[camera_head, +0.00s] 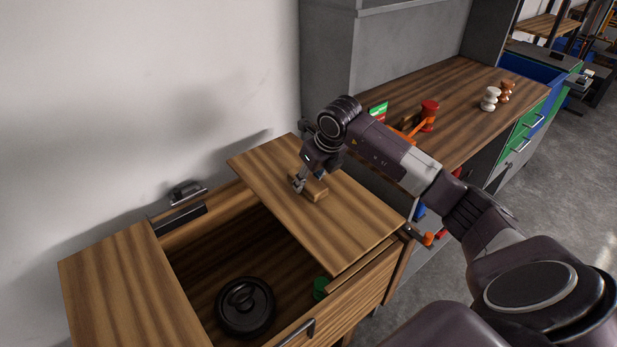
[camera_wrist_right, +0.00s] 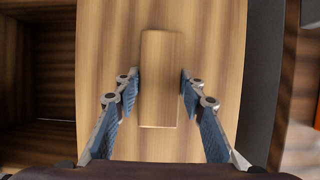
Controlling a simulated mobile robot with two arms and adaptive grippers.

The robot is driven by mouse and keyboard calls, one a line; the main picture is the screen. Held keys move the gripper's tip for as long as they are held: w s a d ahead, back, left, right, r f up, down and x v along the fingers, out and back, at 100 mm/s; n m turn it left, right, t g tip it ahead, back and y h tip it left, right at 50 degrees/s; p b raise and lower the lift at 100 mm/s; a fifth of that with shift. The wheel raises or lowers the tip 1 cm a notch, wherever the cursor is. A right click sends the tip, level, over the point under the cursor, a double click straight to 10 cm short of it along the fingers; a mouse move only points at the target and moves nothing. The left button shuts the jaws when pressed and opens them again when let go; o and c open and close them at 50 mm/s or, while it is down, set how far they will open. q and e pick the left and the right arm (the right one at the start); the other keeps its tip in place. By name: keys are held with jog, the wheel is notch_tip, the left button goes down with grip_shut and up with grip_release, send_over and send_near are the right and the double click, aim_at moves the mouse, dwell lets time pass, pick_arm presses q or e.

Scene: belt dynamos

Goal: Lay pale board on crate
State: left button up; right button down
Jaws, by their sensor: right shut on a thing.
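The pale board (camera_head: 345,222) is a flat wooden panel with a small block handle (camera_head: 317,190) on top. It lies over the right part of the wooden crate (camera_head: 365,290); I cannot tell whether it touches the rim or is slightly above it. My right gripper (camera_head: 307,187) is at the handle. In the right wrist view the handle (camera_wrist_right: 160,80) sits between the fingers of my right gripper (camera_wrist_right: 160,88), which is shut on it. The middle of the crate is open. My left gripper is not in view.
Another wooden panel (camera_head: 130,285) covers the crate's left part. A black round object (camera_head: 245,305) and a green object (camera_head: 320,288) are inside the crate. A wooden counter (camera_head: 460,100) at the right holds a red item (camera_head: 429,112) and white and brown figures. A wall stands behind.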

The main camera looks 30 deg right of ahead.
notch_tip(320, 180, down, 3)
jog(key=shift+f+b, duration=0.15)
jog(key=shift+b, duration=0.8)
jog(key=shift+f+b, duration=1.55)
jog(key=shift+f, duration=0.5)
jog(key=c, duration=1.2)
grip_release()
jog(key=v, duration=1.2)
